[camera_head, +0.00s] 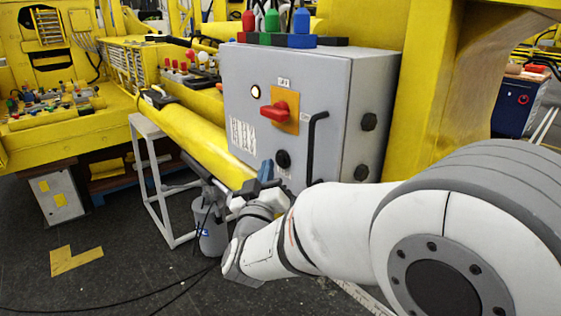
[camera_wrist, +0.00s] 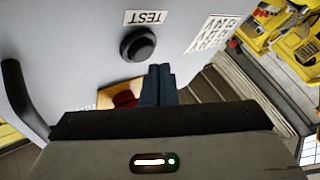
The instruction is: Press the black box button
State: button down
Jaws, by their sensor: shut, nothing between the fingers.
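A grey control box (camera_head: 245,75) stands at the centre of the head view. Its black round button (camera_head: 283,158) is low on the front face, below a red rotary switch (camera_head: 280,112) on an orange plate. In the wrist view the black button (camera_wrist: 138,45) sits beside a label reading TEST, upside down. My gripper (camera_head: 266,170) is shut and empty, just left of and below the button in the head view. In the wrist view my gripper's dark blue fingertips (camera_wrist: 158,72) are together, close to the button and apart from it in the picture; the depth gap is unclear.
A black handle (camera_head: 313,145) runs down the box front, right of the button; it also shows in the wrist view (camera_wrist: 20,95). A lit white lamp (camera_head: 255,91) is at upper left. A yellow beam (camera_head: 205,140) and white stand (camera_head: 150,132) lie left of my gripper.

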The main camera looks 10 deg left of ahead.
dwell(0.4)
jog(key=shift+w+d+b, duration=0.3)
jog(key=shift+w+b, duration=0.05)
jog(key=shift+w+d, duration=0.3)
jog(key=shift+w, duration=0.05)
dwell(0.8)
dwell(0.3)
jog(key=shift+s+a+b, duration=0.45)
jog(key=shift+s+a, duration=0.15)
jog(key=shift+s, duration=0.05)
jog(key=s+a, duration=0.1)
jog(key=s, duration=0.1)
jog(key=s+a, duration=0.2)
jog(key=shift+a+b, duration=0.1)
jog(key=shift+b, duration=0.2)
